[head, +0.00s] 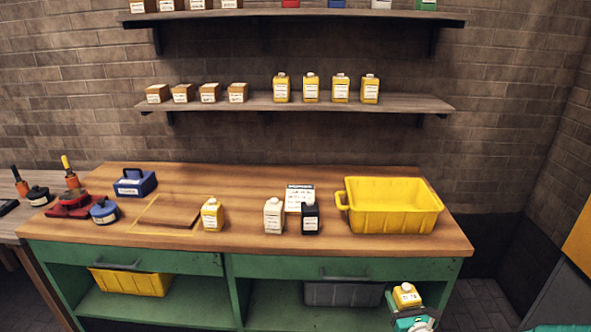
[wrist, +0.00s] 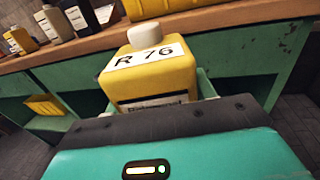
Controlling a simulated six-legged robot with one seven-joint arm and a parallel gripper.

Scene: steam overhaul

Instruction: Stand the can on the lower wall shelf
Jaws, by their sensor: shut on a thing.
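A yellow can (head: 406,296) with a white cap and white label is held in my gripper (head: 412,318), low in front of the bench's right part. In the wrist view the yellow can (wrist: 150,78) fills the middle, and its label reads "R 76". My gripper is shut on it; the fingertips are mostly hidden behind the can and the wrist housing. The lower wall shelf (head: 425,105) holds several small boxes (head: 209,93) on its left and several yellow cans (head: 311,88) right of centre. Its right end is bare.
The wooden bench (head: 255,243) stands between my gripper and the wall. On it are a yellow tub (head: 393,206), a cream can (head: 273,216), a black can (head: 310,218) and another yellow can (head: 212,214). An upper shelf (head: 300,14) hangs above the lower one.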

